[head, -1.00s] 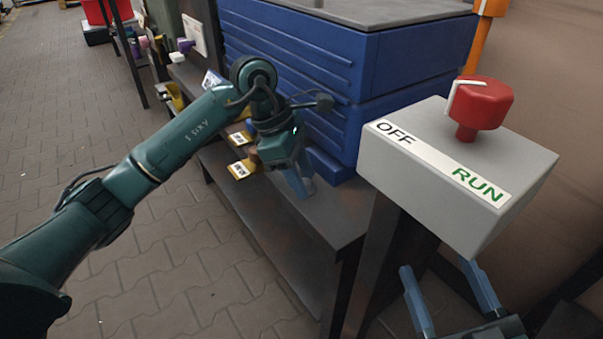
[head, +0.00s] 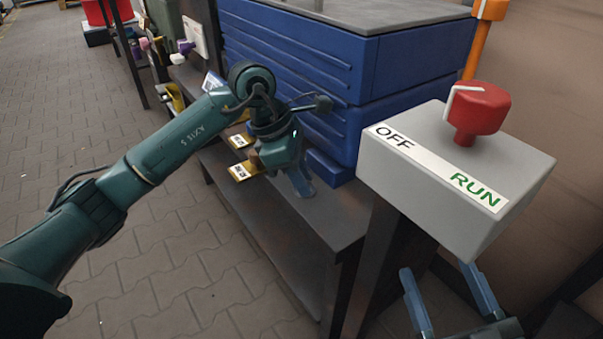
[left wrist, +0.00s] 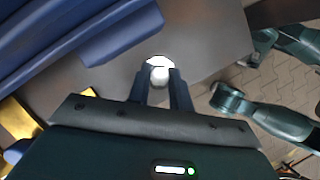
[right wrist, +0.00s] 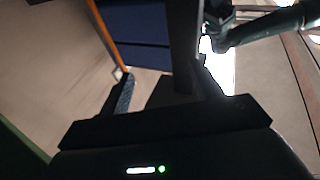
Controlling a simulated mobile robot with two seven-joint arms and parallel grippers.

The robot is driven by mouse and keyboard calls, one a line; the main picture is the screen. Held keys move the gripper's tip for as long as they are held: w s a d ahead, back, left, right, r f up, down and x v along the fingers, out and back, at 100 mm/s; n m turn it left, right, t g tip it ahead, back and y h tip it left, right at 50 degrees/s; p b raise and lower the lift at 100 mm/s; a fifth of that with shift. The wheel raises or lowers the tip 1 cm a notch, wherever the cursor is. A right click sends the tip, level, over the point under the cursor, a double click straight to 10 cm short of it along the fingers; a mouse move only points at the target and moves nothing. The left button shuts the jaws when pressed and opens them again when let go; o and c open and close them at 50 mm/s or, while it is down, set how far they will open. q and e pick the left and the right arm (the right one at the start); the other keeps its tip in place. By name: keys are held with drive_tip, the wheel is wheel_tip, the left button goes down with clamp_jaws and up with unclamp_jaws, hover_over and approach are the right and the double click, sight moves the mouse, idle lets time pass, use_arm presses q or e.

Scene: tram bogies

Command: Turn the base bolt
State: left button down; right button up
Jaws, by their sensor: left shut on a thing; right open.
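A small bright, rounded piece (left wrist: 159,71), which I take to be the base bolt, stands on the dark grey bench top. In the left wrist view it sits between the fingertips of my left gripper (left wrist: 158,82), which is shut on it. In the head view my left gripper (head: 303,186) points down at the bench in front of the blue cabinet, and its fingers hide the bolt. My right gripper (head: 438,275) is open and empty, low beneath the grey switch box. It also shows open in the right wrist view (right wrist: 160,85).
The grey switch box (head: 420,190) carries a red knob (head: 480,108) and OFF and RUN labels. The blue cabinet (head: 300,55) stands behind my left gripper on the dark bench (head: 325,225). Yellow labelled pieces (head: 243,171) lie to the left. Open paved floor (head: 190,270) is at left.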

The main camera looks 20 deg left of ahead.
use_arm(q)
drive_tip(key=n+t+p, duration=0.1)
drive_tip(key=n, duration=0.2)
drive_tip(key=shift+s+y, duration=0.1)
drive_tip(key=shift+y, duration=0.3)
drive_tip(key=n+t, duration=0.1)
drive_tip(key=n, duration=0.2)
drive_tip(key=shift+s+d+n+y+p, duration=0.1)
drive_tip(key=shift+n+y+p, duration=0.25)
drive_tip(key=shift+n+y, duration=0.05)
drive_tip(key=n+t+y, duration=0.1)
drive_tip(key=n, duration=0.2)
drive_tip(key=shift+d+n, duration=0.1)
drive_tip(key=shift+n, duration=0.3)
drive_tip(key=n+y, duration=0.1)
drive_tip(key=n, duration=0.1)
drive_tip(key=n+y, duration=0.1)
drive_tip(key=n, duration=0.2)
drive_tip(key=shift+d+n+t, duration=0.1)
drive_tip(key=shift+n+t, duration=0.2)
use_arm(e)
drive_tip(key=shift+d+f+n, duration=0.15)
drive_tip(key=shift+d+n, duration=0.05)
drive_tip(key=shift+n, duration=0.1)
use_arm(q)
drive_tip(key=c, duration=1.3)
unclamp_jaws()
drive_tip(key=shift+o, duration=0.2)
